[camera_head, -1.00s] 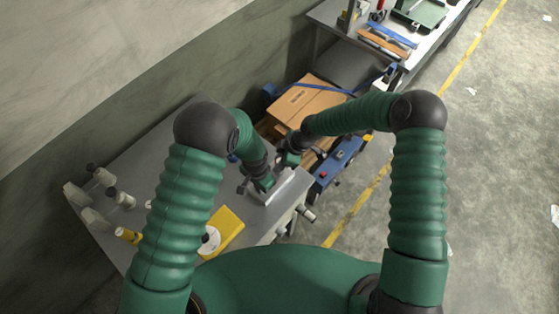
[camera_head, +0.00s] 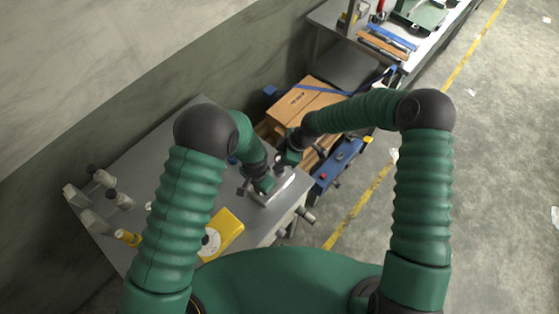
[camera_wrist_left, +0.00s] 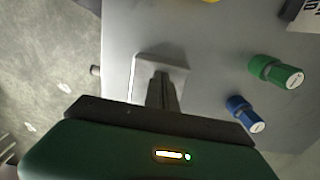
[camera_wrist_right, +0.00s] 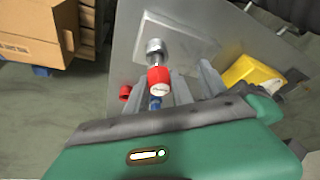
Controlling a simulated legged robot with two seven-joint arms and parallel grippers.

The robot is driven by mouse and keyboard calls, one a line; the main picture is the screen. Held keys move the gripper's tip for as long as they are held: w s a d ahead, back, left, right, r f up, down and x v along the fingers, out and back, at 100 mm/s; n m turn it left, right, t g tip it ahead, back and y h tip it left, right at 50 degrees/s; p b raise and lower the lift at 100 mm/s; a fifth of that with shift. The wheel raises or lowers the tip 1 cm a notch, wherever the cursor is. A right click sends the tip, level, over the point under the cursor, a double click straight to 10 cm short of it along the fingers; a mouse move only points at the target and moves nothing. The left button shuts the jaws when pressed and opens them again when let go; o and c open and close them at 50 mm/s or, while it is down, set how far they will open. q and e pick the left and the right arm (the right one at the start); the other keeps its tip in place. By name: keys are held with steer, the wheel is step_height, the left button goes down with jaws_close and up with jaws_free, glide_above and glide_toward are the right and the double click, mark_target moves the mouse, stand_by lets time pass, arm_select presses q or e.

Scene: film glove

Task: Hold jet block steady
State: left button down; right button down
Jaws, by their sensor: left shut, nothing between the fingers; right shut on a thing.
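The jet block appears to be the pale, flat block (camera_wrist_left: 158,68) on the grey bench; it also shows in the right wrist view (camera_wrist_right: 178,38) and as a white strip in the head view (camera_head: 284,188). My left gripper (camera_wrist_left: 162,85) is shut and empty, its fingertips over the block; touching or apart, I cannot tell. In the head view it is the lower gripper (camera_head: 264,186). My right gripper (camera_wrist_right: 160,88) is shut on what looks like the red-capped metal fitting (camera_wrist_right: 158,78) at the block. The fingers partly hide a blue part below it.
Green (camera_wrist_left: 275,71) and blue (camera_wrist_left: 245,112) knobs stand on the bench. A yellow piece (camera_head: 222,233) lies nearby. A cardboard box (camera_head: 305,98) and a blue unit (camera_head: 340,165) stand beyond the bench edge. Bare bench top (camera_head: 165,160) lies at the upper left.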

mark_target(276, 159)
steer(key=shift+r, duration=1.5)
steer(key=shift+r, duration=0.1)
steer(key=shift+r, duration=1.4)
arm_select(q)
steer(key=shift+r, duration=2.5)
